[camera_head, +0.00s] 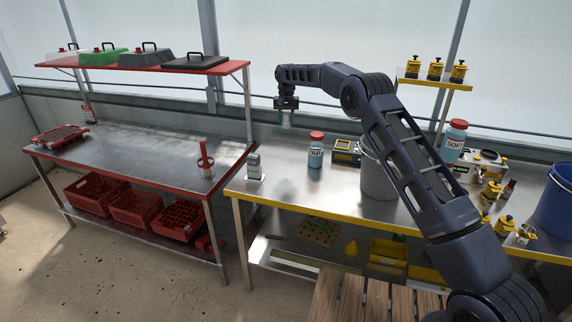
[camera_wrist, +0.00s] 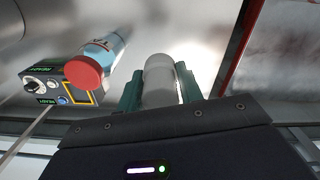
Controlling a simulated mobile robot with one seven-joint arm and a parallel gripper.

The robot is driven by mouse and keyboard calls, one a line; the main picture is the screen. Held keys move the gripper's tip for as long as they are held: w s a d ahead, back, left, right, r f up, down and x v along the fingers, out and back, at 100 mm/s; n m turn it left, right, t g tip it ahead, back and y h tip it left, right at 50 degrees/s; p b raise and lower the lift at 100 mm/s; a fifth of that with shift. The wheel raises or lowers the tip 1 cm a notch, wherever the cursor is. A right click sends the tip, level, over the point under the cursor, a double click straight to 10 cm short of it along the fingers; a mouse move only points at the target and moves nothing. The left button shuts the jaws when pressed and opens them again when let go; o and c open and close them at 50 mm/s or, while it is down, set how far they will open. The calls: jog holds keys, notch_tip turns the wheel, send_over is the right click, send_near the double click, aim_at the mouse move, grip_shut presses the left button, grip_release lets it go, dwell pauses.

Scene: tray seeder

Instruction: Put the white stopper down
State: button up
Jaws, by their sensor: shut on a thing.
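My gripper (camera_head: 287,113) is shut on the white stopper (camera_head: 287,121) and holds it in the air above the yellow-edged bench (camera_head: 292,200), near its back left. In the wrist view the stopper (camera_wrist: 159,80) sits between the two green fingers of my gripper (camera_wrist: 160,85). The stopper's lower end is clear of the bench top in the head view. The bare metal surface of the bench shows behind it in the wrist view.
A red-capped blue bottle (camera_head: 316,153), a black-and-yellow device (camera_head: 346,152) and a grey bucket (camera_head: 379,180) stand to the right. A small grey item (camera_head: 254,166) stands at the bench's left end. Left is a red-edged bench (camera_head: 130,150). Bare bench top lies around (camera_head: 290,180) the front left.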

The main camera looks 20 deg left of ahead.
notch_tip(320, 180, down, 20)
jog(key=shift+a+r, duration=0.1)
dwell(0.5)
jog(key=o, duration=1)
notch_tip(320, 180, up, 12)
